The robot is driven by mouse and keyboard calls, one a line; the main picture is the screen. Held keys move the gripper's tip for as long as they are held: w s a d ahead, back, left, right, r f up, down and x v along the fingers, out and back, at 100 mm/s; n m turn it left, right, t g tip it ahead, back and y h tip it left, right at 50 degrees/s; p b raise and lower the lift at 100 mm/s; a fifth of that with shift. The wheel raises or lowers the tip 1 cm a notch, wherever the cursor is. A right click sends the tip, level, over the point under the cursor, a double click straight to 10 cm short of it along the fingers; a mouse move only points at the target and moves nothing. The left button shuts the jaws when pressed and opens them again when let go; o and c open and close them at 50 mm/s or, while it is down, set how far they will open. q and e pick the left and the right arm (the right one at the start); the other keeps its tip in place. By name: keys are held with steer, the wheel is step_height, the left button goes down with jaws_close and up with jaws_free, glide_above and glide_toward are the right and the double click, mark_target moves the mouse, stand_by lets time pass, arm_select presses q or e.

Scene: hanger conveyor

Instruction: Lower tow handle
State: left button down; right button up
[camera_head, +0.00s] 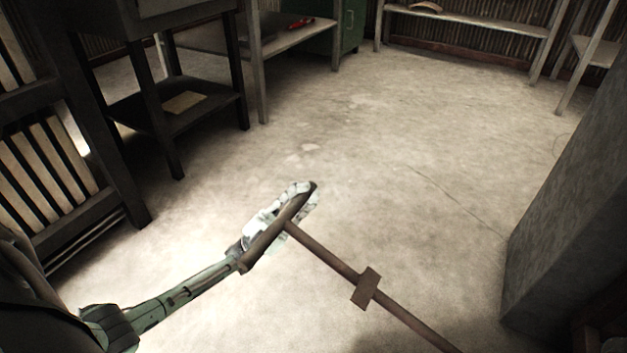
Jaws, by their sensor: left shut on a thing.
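The tow handle is a brown T-shaped bar. Its crossbar (268,243) is at the centre of the head view, and its shaft (325,258) runs down to the lower right, out of the bottom edge. A small flat plate (366,288) sits on the shaft. The handle is raised above the floor at a slant. My left gripper (289,207) comes in from the lower left and is shut on the crossbar, which partly hides its fingers. My right gripper is not in view.
A grey block or pillar (575,200) stands close on the right. A dark table with a lower shelf (170,110) and a slatted dark frame (60,165) stand on the left. Benches (470,22) line the back. The concrete floor (400,130) in the middle is clear.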

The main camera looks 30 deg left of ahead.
arm_select(q)
steer(key=shift+f, duration=0.45)
steer(key=c, duration=1.4)
jaws_free()
steer(key=shift+a, duration=0.1)
steer(key=shift+o, duration=0.2)
steer(key=shift+r, duration=0.1)
steer(key=shift+a, duration=0.1)
steer(key=v, duration=0.7)
steer(key=shift+s+a, duration=0.15)
steer(key=shift+s, duration=0.05)
